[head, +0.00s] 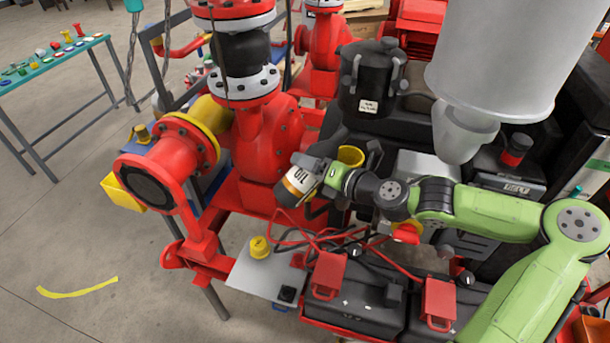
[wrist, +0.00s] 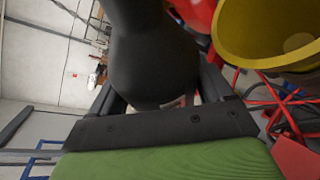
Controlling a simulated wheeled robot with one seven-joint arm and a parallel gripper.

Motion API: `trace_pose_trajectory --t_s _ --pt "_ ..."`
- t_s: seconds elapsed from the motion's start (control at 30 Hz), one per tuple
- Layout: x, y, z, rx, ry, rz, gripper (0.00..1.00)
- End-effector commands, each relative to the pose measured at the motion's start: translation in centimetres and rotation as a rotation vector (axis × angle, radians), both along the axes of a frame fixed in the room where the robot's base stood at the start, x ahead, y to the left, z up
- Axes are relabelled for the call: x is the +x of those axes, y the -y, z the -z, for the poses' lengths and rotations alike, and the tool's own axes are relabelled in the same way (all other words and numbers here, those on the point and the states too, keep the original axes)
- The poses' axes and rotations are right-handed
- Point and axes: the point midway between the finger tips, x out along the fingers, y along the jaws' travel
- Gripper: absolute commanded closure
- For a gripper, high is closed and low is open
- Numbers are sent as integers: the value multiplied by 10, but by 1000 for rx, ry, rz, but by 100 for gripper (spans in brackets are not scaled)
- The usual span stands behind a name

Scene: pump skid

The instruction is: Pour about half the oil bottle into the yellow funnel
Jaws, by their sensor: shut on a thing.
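The oil bottle (head: 299,181) is dark with a white and gold label reading OIL. In the head view it is tilted, and its dark rounded end points down and left. My gripper (head: 322,172) is shut on it. In the wrist view the dark bottle (wrist: 150,50) fills the space between my gripper's fingers (wrist: 160,95). The yellow funnel (head: 350,156) stands just right of and behind the gripper in the head view, its lower part hidden. In the wrist view the funnel's wide rim (wrist: 235,55) is close on the right, apart from the bottle. No oil stream shows.
A red pump (head: 255,150) with pipe flanges stands left of the bottle. A black canister (head: 369,85) stands behind the funnel. Red cables (head: 325,243) and black battery boxes (head: 365,300) lie below my arm. A large grey vessel (head: 500,50) hangs at upper right.

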Motion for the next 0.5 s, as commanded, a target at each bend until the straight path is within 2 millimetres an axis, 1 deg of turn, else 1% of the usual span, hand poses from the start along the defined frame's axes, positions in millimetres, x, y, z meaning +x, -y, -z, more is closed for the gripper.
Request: trace_pose_trajectory --t_s 0.03,0.5 --pt "0 -1 -3 11 -2 0 59" --pt "-1 -3 -5 76 -29 0 59"
